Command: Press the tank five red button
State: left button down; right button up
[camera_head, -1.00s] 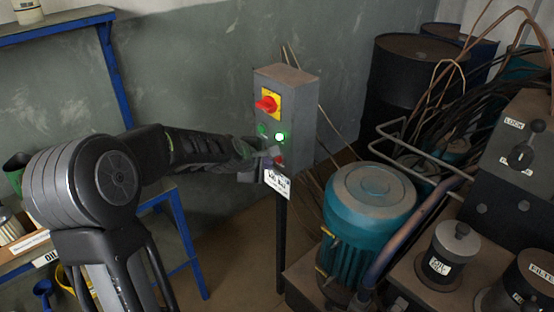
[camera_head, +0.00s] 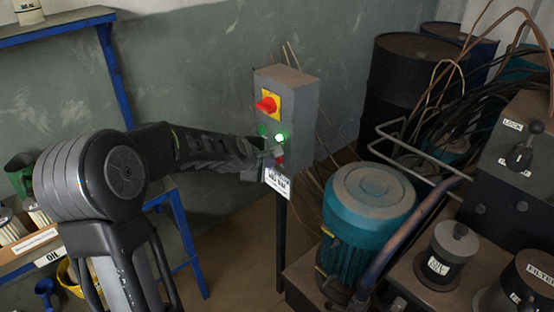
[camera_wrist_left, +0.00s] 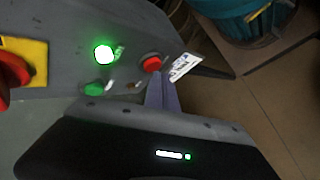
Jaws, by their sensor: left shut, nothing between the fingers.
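The grey control box (camera_head: 303,120) stands on a post against the wall. It carries a red button (camera_head: 281,160) low on its front, which also shows in the left wrist view (camera_wrist_left: 152,63). A lit green lamp (camera_head: 281,138), a green button (camera_wrist_left: 94,89) and a red rotary switch on a yellow plate (camera_head: 268,104) sit above it. A white tag (camera_head: 277,183) hangs below; its text is unreadable. My left gripper (camera_head: 273,152) is shut and empty, its tips right beside the red button. I cannot tell whether they touch it. My right gripper is not in view.
A teal motor (camera_head: 368,215) stands right of the box, with a bent metal rail (camera_head: 400,150) and hanging cables behind. A blue-framed shelf (camera_head: 120,75) is at the left. Open floor (camera_head: 235,250) lies below the box.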

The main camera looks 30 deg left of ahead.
pick_arm(q)
jog(key=shift+w+d+p, duration=0.15)
jog(key=shift+w+p, duration=0.3)
jog(key=shift+w, duration=0.05)
dwell(0.4)
dwell(0.4)
jog(key=shift+s+a+b, duration=0.2)
jog(key=shift+s+b, duration=0.55)
jog(key=shift+s, duration=0.1)
jog(key=s+b, duration=0.1)
jog(key=s+a+b, duration=0.1)
jog(key=s, duration=0.1)
jog(key=s+b, duration=0.1)
jog(key=shift+s+a+b, duration=0.25)
jog(key=shift+s+b, duration=0.15)
